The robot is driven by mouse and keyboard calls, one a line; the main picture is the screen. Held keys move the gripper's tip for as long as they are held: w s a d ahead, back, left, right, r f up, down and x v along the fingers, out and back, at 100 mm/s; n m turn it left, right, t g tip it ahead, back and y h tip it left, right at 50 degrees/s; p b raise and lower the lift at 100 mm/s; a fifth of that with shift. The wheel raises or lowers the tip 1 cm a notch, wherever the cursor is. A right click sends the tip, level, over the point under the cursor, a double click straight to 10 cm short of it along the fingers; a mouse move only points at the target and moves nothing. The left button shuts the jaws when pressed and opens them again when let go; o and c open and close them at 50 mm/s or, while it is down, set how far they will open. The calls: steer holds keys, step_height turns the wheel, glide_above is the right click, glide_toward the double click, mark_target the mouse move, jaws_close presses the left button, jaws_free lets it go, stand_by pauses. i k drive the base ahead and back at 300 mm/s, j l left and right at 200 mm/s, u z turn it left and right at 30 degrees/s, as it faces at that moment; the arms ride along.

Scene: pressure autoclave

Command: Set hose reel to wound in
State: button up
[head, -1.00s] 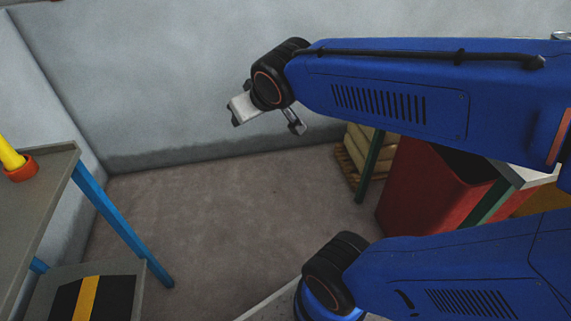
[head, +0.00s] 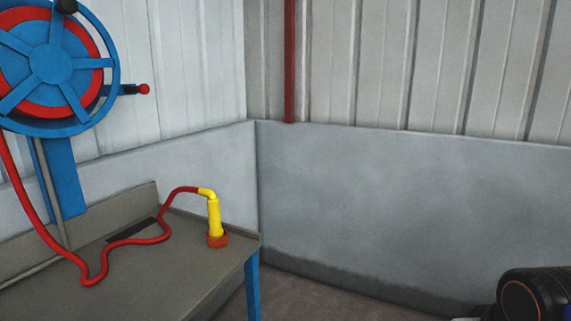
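The hose reel (head: 52,64) is a blue spoked wheel with a red ring, mounted on a blue post at the upper left. A dark crank knob (head: 66,6) shows at its top edge, and a small lever with a red tip (head: 143,89) sticks out at its right. The red hose (head: 97,272) hangs off the reel and lies in loose bends on the bench. It ends in a yellow nozzle (head: 214,216) standing upright in an orange-red holder. My gripper is almost wholly cut off at the lower right, far from the reel; its finger state is hidden.
The grey bench (head: 200,290) has a raised back edge and a blue leg (head: 252,288). A dark flat strip (head: 131,231) lies under the hose. The floor right of the bench looks clear.

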mark_target(52, 73)
steer(key=l+u, duration=0.1)
steer(key=u, duration=0.35)
steer(key=l+u, duration=0.1)
steer(key=u, duration=0.35)
steer(key=l+u, duration=0.1)
steer(key=u, duration=0.3)
steer(key=l+u, duration=0.15)
steer(key=u, duration=0.3)
